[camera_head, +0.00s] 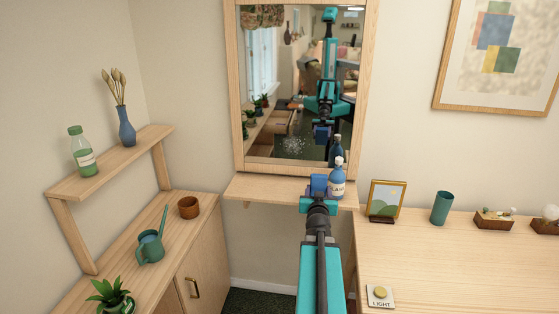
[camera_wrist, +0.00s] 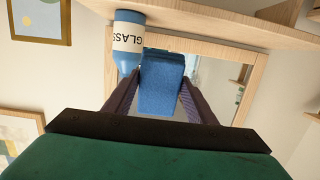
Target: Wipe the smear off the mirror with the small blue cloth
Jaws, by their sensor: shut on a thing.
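The mirror (camera_head: 270,80) hangs on the wall in a light wooden frame. A pale speckled smear (camera_head: 292,145) shows low on its glass, left of the middle. My gripper (camera_head: 318,198) is in front of the small shelf under the mirror, shut on the small blue cloth (camera_head: 319,184). In the wrist view the cloth (camera_wrist: 161,85) sits between the two dark fingers. It is below and right of the smear in the head view. I cannot tell whether it touches the shelf.
A blue bottle (camera_head: 337,180) labelled GLASS stands on the small shelf (camera_head: 262,189), close beside the cloth. A photo frame (camera_head: 386,201) and a green cup (camera_head: 441,208) stand on the right-hand desk. The shelf's left part is clear.

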